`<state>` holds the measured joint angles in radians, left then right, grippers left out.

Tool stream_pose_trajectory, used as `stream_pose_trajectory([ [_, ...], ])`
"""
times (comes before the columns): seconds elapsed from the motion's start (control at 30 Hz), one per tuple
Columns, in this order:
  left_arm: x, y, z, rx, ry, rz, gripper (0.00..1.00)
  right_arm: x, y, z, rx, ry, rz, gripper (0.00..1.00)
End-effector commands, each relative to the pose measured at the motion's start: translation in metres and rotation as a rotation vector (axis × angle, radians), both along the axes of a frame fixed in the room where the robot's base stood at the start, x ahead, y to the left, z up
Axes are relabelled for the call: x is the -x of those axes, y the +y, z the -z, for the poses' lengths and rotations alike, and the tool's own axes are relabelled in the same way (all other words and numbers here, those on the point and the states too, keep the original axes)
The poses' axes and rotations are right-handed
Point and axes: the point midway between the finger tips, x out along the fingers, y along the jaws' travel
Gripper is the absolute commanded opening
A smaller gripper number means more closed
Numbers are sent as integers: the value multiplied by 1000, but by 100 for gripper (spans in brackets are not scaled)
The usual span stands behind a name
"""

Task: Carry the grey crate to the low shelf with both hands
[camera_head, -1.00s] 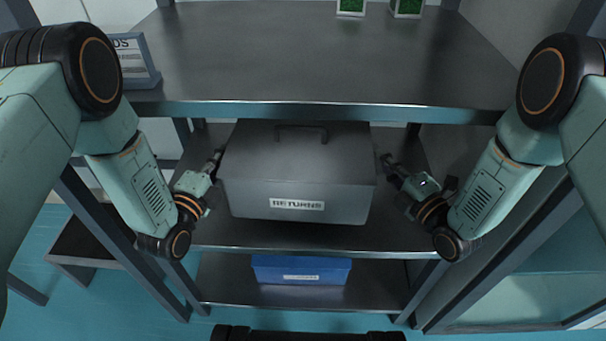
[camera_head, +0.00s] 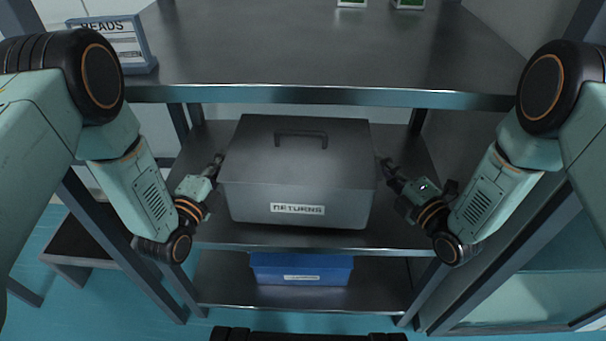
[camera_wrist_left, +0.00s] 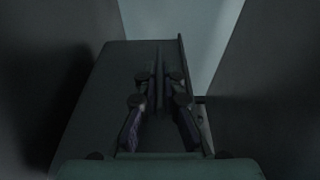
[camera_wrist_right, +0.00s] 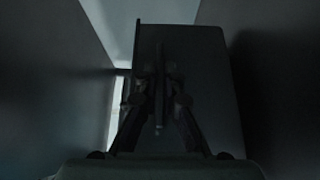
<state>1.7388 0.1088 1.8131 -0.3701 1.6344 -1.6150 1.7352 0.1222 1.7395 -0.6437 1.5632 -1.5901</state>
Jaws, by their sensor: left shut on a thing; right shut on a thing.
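The grey crate (camera_head: 297,180), with a lid handle and a RETURNS label, is level between my two grippers in the gap below the top surface. The middle shelf (camera_head: 215,237) is directly beneath it; I cannot tell whether the crate touches it. My left gripper (camera_head: 216,164) is shut on the crate's left side, and the left wrist view shows its fingers (camera_wrist_left: 159,85) closed on a thin upright part. My right gripper (camera_head: 386,164) is shut on the right side, likewise in the right wrist view (camera_wrist_right: 161,80). The crate's underside is hidden.
A blue box (camera_head: 300,268) sits on the bottom shelf (camera_head: 375,290). The top surface (camera_head: 320,50) overhangs behind the crate and bears a sign holder (camera_head: 112,45) and green-topped items (camera_head: 408,4). Shelf posts (camera_head: 418,122) stand on both sides.

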Motion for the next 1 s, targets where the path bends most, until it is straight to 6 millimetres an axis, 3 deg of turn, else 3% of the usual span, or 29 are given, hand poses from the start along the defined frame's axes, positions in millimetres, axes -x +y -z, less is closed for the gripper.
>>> stream_pose_trajectory([
  [0.43, -1, 0, 16, 1, -4, 0, 0, -1, 0, 16, -1, -4, 0, 0],
  [0.47, 0, 0, 17, 0, 0, 0, 9, 0, 0, 17, 0, 0, 0, 9],
  [0.7, 0, 0, 15, 0, 0, 0, 29, 0, 0, 15, 0, 0, 0, 29],
  [0.9, 0, 0, 15, 0, 0, 0, 30, 0, 0, 15, 0, 0, 0, 30],
  [1.0, 0, 0, 15, 0, 0, 0, 36, 0, 0, 15, 0, 0, 0, 30],
])
